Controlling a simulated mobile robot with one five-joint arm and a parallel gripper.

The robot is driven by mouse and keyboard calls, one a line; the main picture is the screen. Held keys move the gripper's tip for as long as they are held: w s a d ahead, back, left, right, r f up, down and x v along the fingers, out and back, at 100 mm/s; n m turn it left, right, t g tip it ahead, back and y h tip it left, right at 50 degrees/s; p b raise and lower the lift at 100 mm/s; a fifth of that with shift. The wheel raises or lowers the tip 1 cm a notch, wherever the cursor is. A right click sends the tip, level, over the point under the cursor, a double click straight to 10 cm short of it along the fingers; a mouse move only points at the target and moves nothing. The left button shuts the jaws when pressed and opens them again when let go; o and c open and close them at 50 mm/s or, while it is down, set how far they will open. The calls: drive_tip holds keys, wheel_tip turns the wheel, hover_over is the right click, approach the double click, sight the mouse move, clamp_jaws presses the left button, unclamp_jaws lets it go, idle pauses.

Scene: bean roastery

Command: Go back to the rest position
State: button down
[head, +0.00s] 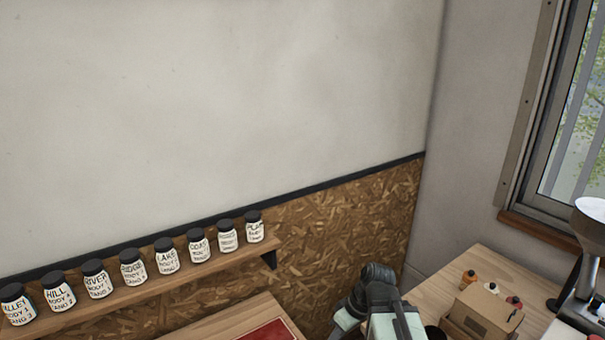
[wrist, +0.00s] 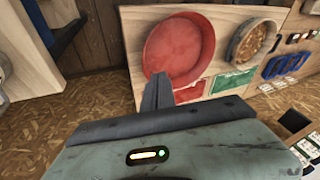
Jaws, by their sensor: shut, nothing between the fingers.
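In the wrist view my gripper (wrist: 157,92) is shut with nothing between its fingers. Its dark fingers point toward a wooden table, and the tips show in front of a red round tray (wrist: 180,45). I cannot tell how far apart they are. In the head view part of my arm (head: 378,305) shows at the bottom, right of centre. The gripper's fingertips do not show there.
A round container of brown bits (wrist: 254,45) stands beside the red tray, near a green mat (wrist: 232,80). A shelf (head: 150,290) holds several labelled jars. A right-hand table (head: 430,293) bears a cardboard box (head: 483,312), small bottles and a machine with a pale bowl.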

drive_tip(key=d+f+m+h, duration=0.2)
drive_tip(key=d+m+h, duration=0.2)
drive_tip(key=d+m, duration=0.4)
drive_tip(key=shift+w+d+m+h, duration=0.2)
drive_tip(key=shift+m+h, duration=0.1)
drive_tip(key=shift+m, duration=0.2)
drive_tip(key=shift+a, duration=0.1)
